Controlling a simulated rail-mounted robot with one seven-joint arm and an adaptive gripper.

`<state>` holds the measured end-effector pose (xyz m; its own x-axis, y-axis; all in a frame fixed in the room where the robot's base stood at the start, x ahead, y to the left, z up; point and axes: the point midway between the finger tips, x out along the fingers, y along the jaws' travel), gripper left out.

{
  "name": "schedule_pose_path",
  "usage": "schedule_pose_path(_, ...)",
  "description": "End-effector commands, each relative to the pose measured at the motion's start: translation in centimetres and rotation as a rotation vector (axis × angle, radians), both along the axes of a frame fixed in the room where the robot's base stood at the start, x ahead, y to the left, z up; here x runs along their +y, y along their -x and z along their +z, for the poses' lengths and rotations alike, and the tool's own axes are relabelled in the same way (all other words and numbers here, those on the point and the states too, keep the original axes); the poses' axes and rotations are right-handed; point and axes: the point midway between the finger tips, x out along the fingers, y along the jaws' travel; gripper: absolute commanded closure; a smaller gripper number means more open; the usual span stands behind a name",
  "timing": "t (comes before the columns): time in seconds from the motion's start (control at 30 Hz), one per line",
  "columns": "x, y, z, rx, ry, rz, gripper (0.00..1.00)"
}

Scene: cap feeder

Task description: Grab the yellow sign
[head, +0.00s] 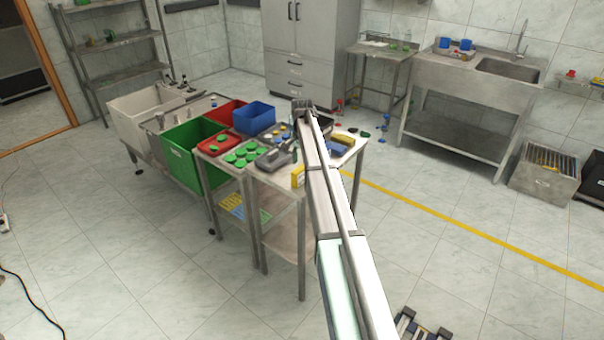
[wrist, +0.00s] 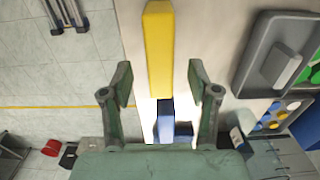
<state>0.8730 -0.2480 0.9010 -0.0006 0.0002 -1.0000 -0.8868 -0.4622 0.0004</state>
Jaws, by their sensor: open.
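The yellow sign (wrist: 158,50) shows in the wrist view as a long upright yellow bar on a pale tabletop, its upper end close to the top edge of the picture. In the head view a yellow piece (head: 297,177) stands at the near edge of the table, partly beside my arm. My gripper (wrist: 160,82) is open and empty in the wrist view, one finger on each side of the lower end of the yellow bar. I see no contact between fingers and sign. In the head view my arm hides much of this area.
Blue blocks (wrist: 166,118) lie below the yellow bar, between my fingers' bases in the picture. A grey tray (wrist: 250,72) stands to the right. The table also bears a red tray (head: 206,147) and a blue bin (head: 253,117). A green bin (head: 184,155) stands left. Open floor lies left in the wrist view.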

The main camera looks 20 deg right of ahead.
Motion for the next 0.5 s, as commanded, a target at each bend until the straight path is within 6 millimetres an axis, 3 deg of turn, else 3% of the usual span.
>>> schedule_pose_path(0.27, 0.0, 0.0, -1.2, 0.0, 0.0, 0.0, 0.4)
schedule_pose_path(0.5, 0.1, 0.1, -4.2, 0.002, 0.0, 0.0, 0.4)
